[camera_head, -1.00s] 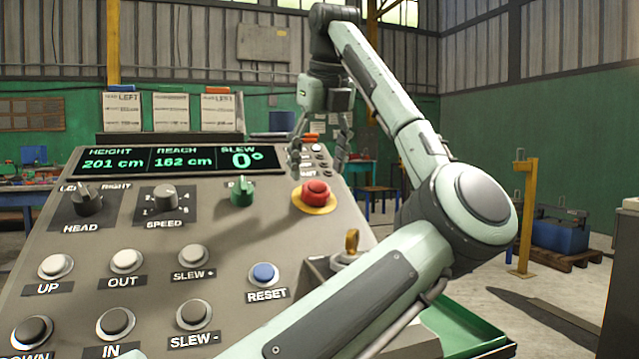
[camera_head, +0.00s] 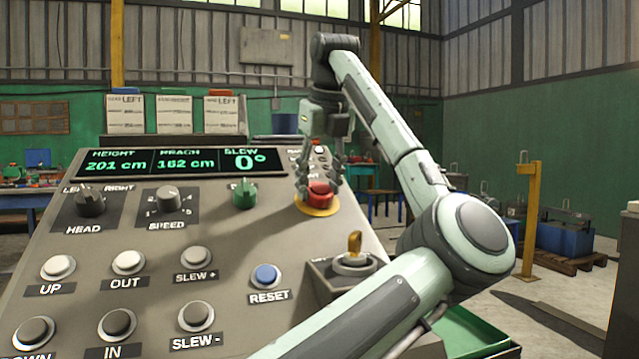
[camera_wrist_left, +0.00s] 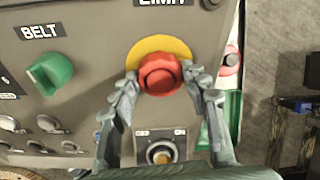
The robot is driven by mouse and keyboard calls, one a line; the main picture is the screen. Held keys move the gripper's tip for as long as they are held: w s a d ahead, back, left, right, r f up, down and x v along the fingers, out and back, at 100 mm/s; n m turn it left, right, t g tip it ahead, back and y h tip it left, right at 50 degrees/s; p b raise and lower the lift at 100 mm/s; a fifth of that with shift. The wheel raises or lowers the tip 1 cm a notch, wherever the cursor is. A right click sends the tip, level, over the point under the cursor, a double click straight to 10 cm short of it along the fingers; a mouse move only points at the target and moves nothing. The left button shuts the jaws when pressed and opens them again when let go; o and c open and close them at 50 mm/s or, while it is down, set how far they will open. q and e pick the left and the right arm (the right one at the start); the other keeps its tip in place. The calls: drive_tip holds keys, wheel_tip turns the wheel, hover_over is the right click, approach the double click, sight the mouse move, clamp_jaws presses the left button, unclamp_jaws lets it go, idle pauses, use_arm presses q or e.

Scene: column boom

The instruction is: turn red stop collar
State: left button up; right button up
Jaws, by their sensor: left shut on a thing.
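The red stop collar (camera_head: 320,196) sits on a round yellow plate (camera_head: 316,211) at the right side of the sloped console. It also shows in the left wrist view as a red knob (camera_wrist_left: 159,74) on the yellow plate (camera_wrist_left: 146,46). My left gripper (camera_head: 319,186) has come down over it from above. In the left wrist view the two fingers of my left gripper (camera_wrist_left: 161,80) lie on either side of the collar and are shut on it. The collar's far side is partly hidden by the fingers in the head view. My right gripper is not in view.
The green belt knob (camera_head: 244,195) is left of the collar. A key switch (camera_head: 353,262) marked OFF and ON sits below it. The blue reset button (camera_head: 266,275) and several white buttons fill the lower console. A green tray (camera_head: 480,330) is at the lower right.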

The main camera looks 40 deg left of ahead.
use_arm(q)
drive_tip(key=shift+r+m, duration=0.1)
drive_tip(key=shift+m, duration=0.4)
drive_tip(key=shift+m+p, duration=0.3)
drive_tip(key=shift+p, duration=0.05)
drive_tip(key=m, duration=0.4)
drive_tip(key=shift+w+d+g+p, duration=0.1)
drive_tip(key=shift+g+p, duration=0.25)
drive_tip(key=shift+g, duration=0.05)
drive_tip(key=shift+m+y, duration=0.4)
drive_tip(key=shift+m, duration=1.4)
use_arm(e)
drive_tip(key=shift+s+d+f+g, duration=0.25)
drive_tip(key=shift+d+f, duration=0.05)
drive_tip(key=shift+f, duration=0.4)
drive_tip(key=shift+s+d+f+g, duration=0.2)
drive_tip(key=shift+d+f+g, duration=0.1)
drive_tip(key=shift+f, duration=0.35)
use_arm(q)
drive_tip(key=o, duration=1.2)
drive_tip(key=shift+f, duration=0.2)
drive_tip(key=shift+c, duration=0.2)
drive_tip(key=shift+r, duration=0.1)
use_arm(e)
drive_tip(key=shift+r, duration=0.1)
